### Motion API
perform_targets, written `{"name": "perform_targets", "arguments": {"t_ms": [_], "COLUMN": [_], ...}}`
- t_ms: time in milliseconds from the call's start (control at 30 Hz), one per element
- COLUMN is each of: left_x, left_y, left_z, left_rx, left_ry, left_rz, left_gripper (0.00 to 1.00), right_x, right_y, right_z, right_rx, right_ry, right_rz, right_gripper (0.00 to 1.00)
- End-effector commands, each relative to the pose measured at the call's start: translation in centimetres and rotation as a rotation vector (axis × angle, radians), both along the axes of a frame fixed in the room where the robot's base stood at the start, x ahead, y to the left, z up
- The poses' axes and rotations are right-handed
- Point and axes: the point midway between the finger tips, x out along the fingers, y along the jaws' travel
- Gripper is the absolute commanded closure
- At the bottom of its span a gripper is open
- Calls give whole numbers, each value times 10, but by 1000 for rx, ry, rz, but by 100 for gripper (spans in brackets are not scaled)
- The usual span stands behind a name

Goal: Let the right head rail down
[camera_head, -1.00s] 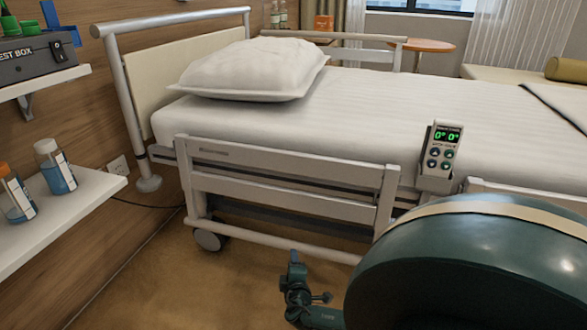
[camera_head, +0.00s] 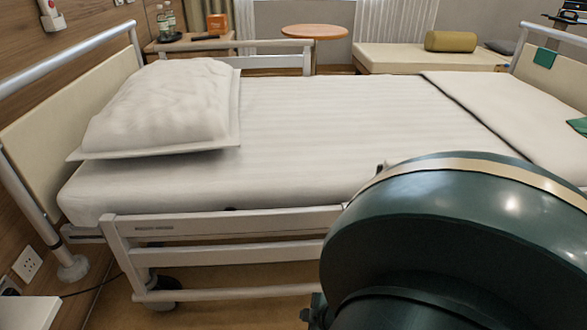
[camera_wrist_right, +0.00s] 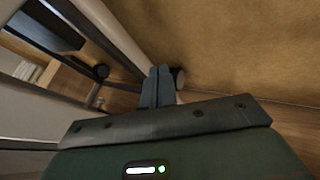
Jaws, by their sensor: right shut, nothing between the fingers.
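The near head-side rail (camera_head: 230,222) is a pale barred frame along the bed's near side. Its top bar is below the mattress top, and its right end is hidden behind my right arm. The far head-side rail (camera_head: 240,62) stands above the mattress. My right gripper (camera_wrist_right: 158,87) is shut and empty in the right wrist view, above the brown floor. Pale bars of the bed show to its left, apart from the fingers as far as I can tell. In the head view only a dark bit of this gripper (camera_head: 314,314) shows below the rail. My left gripper is out of view.
The white mattress (camera_head: 300,130) carries a pillow (camera_head: 165,108) at the left. A headboard (camera_head: 75,100) and wall close off the left. A white shelf corner (camera_head: 28,312) is at lower left. A round table (camera_head: 314,32) and a couch (camera_head: 420,58) stand beyond the bed.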

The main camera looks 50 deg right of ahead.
Motion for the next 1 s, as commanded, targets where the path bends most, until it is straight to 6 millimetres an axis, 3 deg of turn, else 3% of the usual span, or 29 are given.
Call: {"name": "perform_targets", "arguments": {"t_ms": [167,567,767,1000], "left_x": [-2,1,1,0], "left_y": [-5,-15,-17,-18], "left_z": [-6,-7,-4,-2], "left_rx": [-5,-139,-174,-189], "left_ry": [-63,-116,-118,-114], "left_rz": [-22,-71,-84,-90], "left_gripper": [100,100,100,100], "right_x": [12,63,80,86], "right_y": [-2,-12,-35,-42], "right_z": [-18,-86,-78,-74], "right_rx": [1,0,-3,0], "right_ry": [-3,-2,-1,0], "right_rz": [0,-1,1,0], "right_gripper": [100,100,100,100]}}
